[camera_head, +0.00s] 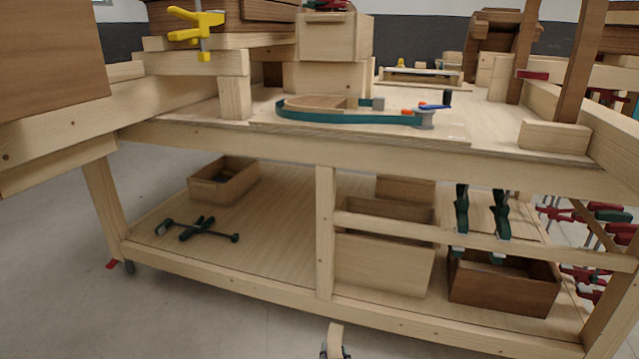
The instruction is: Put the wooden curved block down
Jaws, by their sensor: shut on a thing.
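The wooden curved block (335,336) is a small pale piece at the bottom edge of the head view, standing upright. My gripper (334,352) is shut on its lower end; only the dark fingertips show and the rest is cut off by the frame. In the picture the block is just below the front rail of the workbench's lower shelf. I cannot tell how far it is from the bench.
The wooden workbench (400,148) has a top crowded with boxes, a teal band clamp (350,116) and a yellow clamp (196,26). Its lower shelf (275,225) holds open wooden boxes and a dark green clamp (197,230), with bare room between. Red clamps hang at right.

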